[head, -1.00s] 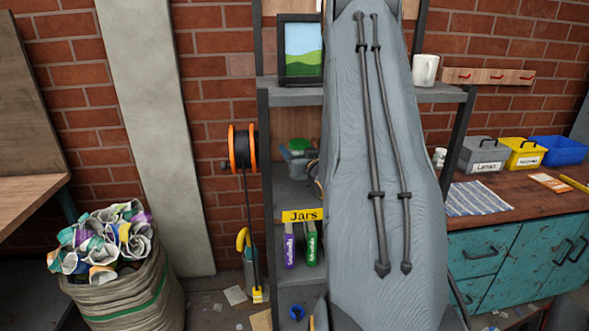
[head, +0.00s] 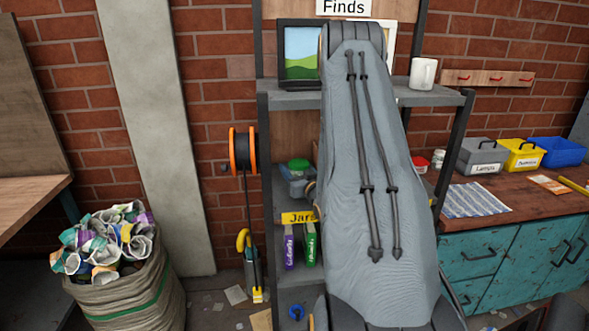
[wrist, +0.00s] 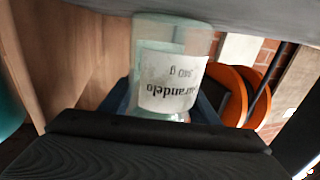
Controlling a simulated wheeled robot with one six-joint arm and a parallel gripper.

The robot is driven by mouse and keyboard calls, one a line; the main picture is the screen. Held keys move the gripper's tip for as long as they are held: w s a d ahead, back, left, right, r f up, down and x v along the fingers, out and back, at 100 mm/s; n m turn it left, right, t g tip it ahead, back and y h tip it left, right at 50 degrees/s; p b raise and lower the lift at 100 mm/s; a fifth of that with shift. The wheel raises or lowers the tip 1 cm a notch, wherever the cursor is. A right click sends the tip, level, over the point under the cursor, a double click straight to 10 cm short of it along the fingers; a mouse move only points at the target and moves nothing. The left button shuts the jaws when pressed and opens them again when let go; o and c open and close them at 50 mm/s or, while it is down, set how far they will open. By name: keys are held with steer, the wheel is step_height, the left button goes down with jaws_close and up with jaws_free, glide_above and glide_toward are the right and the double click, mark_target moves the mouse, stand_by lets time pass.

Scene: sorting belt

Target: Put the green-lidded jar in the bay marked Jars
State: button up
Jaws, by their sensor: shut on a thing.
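The green-lidded jar (head: 299,163) is upright in the shelf bay above the yellow Jars sign (head: 299,217). The wrist view shows its clear glass body (wrist: 172,38) and white label upside down. My gripper (wrist: 163,112) is shut on the jar, with a dark finger on each side. In the wrist view the jar's base is close to the grey shelf board (wrist: 240,14); I cannot tell whether it touches. The lid is hidden there. My arm covers the right part of the bay in the head view.
An orange reel (head: 243,149) hangs left of the shelf. Purple and green boxes (head: 309,244) stand in the bay below. A framed picture (head: 300,54) and a white mug (head: 423,73) are on the board above. A teal thing (wrist: 8,95) shows at the wrist view's left edge.

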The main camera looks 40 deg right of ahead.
steer(key=o, duration=1.1)
steer(key=shift+f, duration=0.15)
steer(key=shift+o, duration=0.4)
steer(key=shift+r, duration=0.25)
steer(key=b+v, duration=0.3)
steer(key=v, duration=0.9)
steer(key=shift+f, duration=0.1)
